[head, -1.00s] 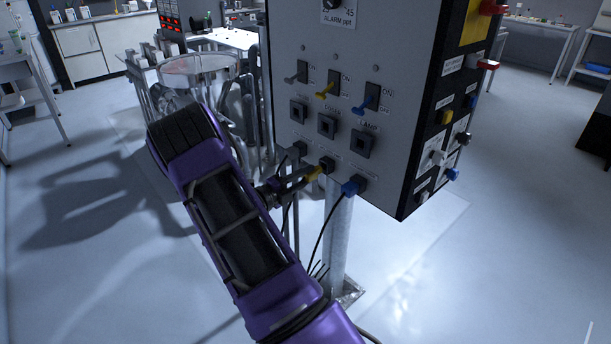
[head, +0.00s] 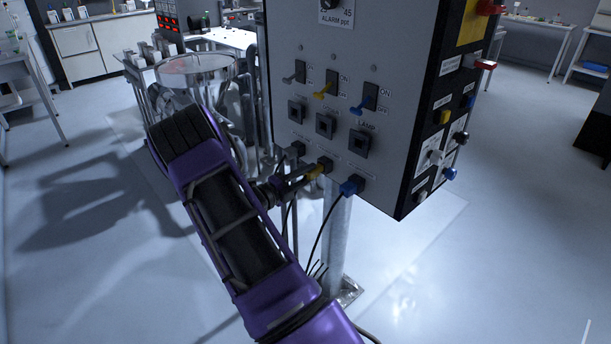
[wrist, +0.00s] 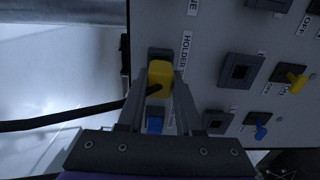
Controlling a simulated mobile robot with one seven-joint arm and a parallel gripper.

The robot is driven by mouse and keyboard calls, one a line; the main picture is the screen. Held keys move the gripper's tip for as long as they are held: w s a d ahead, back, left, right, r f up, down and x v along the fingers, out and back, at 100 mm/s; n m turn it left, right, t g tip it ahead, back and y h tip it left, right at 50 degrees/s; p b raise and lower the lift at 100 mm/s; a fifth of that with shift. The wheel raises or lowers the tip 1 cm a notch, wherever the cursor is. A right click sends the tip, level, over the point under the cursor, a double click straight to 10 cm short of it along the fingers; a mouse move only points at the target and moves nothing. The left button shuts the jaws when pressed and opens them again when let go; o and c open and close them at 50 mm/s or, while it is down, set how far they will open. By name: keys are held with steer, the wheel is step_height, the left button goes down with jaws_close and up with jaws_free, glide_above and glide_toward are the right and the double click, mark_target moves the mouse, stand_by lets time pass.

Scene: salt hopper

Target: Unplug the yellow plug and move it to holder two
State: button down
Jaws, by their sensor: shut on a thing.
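The yellow plug (head: 316,172) is at the middle opening of the lowest row on the grey panel's front. In the wrist view the yellow plug (wrist: 160,78) sits between my two fingers, in front of a dark square opening. A label beside it reads HOLDER; its number is not legible. My gripper (wrist: 158,92) is shut on the plug. It also shows in the head view (head: 296,181), partly hidden by my forearm. How deep the plug sits in the opening cannot be told. Its dark cord runs off left in the wrist view.
A blue plug (head: 352,185) with a hanging cord is in the neighbouring opening to the right. Above are three empty square sockets (head: 326,125) and grey, yellow and blue switches (head: 323,92). A metal post (head: 336,240) stands below the panel. Open floor lies right.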

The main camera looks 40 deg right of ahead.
mark_target(306, 175)
steer(key=shift+w+d, duration=0.1)
steer(key=shift+d, duration=1.05)
jaws_free()
stand_by(0.4)
steer(key=shift+a, duration=0.2)
steer(key=shift+s+a+p, duration=0.15)
steer(key=shift+a+p, duration=0.4)
steer(key=shift+a, duration=0.85)
steer(key=shift+s+a+p, duration=0.1)
steer(key=shift+a+p, duration=0.4)
steer(key=shift+a, duration=0.9)
